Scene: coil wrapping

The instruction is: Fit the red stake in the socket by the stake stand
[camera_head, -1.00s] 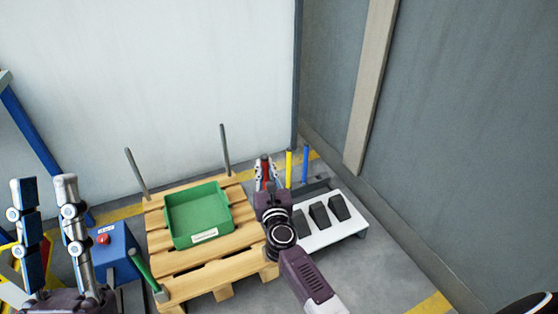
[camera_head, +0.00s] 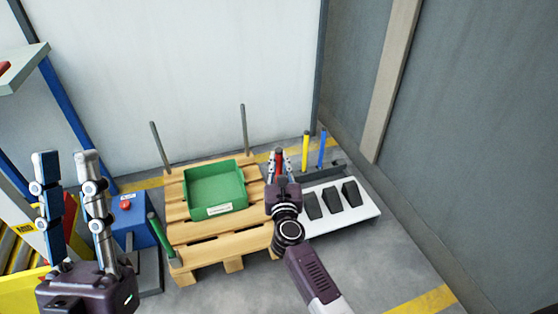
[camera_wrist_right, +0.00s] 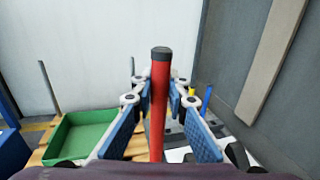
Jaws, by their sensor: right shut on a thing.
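My right gripper (camera_head: 278,163) is shut on the red stake (camera_wrist_right: 160,100), which stands about upright between the fingers in the right wrist view. In the head view only the upper part of the red stake (camera_head: 278,158) shows, beside the right edge of the pallet. The stake stand (camera_head: 338,173) is a dark rack just right of the gripper, with a yellow stake (camera_head: 306,150) and a blue stake (camera_head: 322,150). My wrist hides the floor and pallet edge below the red stake; I cannot make out the socket. My left gripper (camera_head: 65,160) is open and empty at the left.
A wooden pallet (camera_head: 205,250) carries a green bin (camera_head: 217,205), two grey stakes at the back and a green stake (camera_head: 158,238) at front left. A white platform (camera_head: 350,218) with black wedges lies right of my wrist. A blue box (camera_head: 135,232) with a red button stands left.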

